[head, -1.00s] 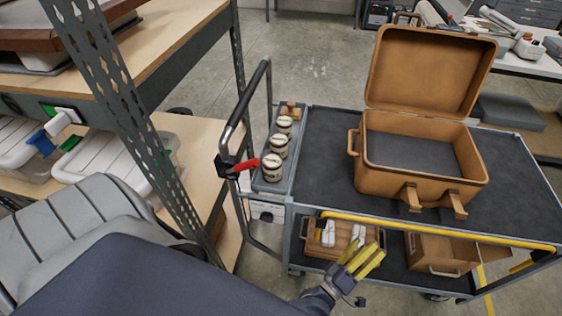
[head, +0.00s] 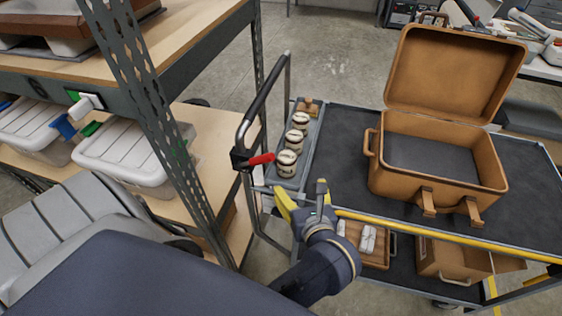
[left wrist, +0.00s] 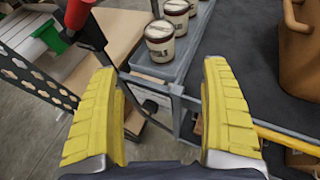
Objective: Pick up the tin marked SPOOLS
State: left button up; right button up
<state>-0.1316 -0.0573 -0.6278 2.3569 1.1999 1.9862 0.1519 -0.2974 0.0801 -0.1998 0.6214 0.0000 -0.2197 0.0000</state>
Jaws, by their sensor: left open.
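Three cream tins with dark markings stand in a row in a grey side tray (head: 274,182) at the cart's left end: a near tin (head: 286,163), a middle tin (head: 294,140) and a far tin (head: 300,121). Their lettering is too small to read, so I cannot tell which says SPOOLS. My left gripper (head: 302,196) is open and empty, just in front of the near tin. In the left wrist view, the near tin (left wrist: 159,42) is ahead, beyond and between the yellow fingers (left wrist: 160,72), apart from them. My right gripper is not in view.
An open tan case (head: 440,160) stands on the dark cart top (head: 340,150). The cart's push handle (head: 265,100) and a red lever (head: 260,160) are close left of the tins. A metal shelf post (head: 150,100) stands further left. A yellow bar (head: 420,232) edges the cart's front.

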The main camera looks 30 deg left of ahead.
aim_at(289, 167)
pick_arm(q)
jog(key=x, duration=1.2)
jog(key=shift+s+d+f, duration=0.1)
jog(key=shift+f, duration=0.15)
jog(key=shift+x, duration=2.7)
jog(key=shift+c, duration=0.2)
jog(key=c, duration=1.5)
